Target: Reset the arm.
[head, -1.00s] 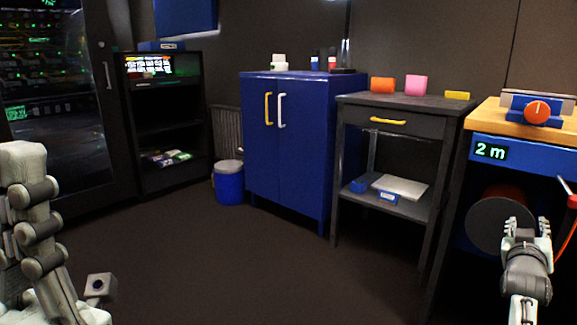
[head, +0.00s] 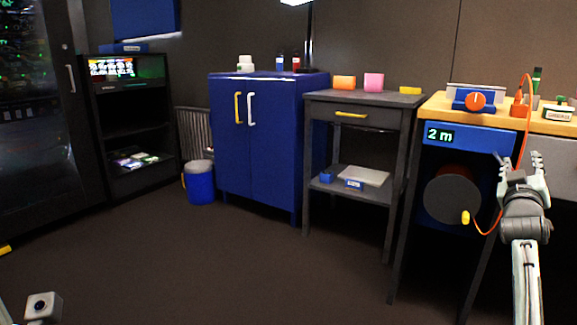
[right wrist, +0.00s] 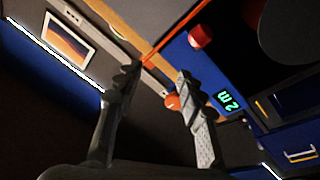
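My right gripper (head: 521,165) is raised at the right of the head view, in front of the bench with the "2 m" display (head: 440,135). Its fingers point up and stand apart, with nothing between them. In the right wrist view the open fingers (right wrist: 155,82) show against the blue panel and the display (right wrist: 229,99). My left gripper is out of view.
An orange cable (head: 526,110) runs down behind my right gripper to a yellow plug (head: 465,217) by the dark reel (head: 449,198). A grey side table (head: 355,102) and blue cabinet (head: 262,150) stand left of the bench. The middle floor is clear.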

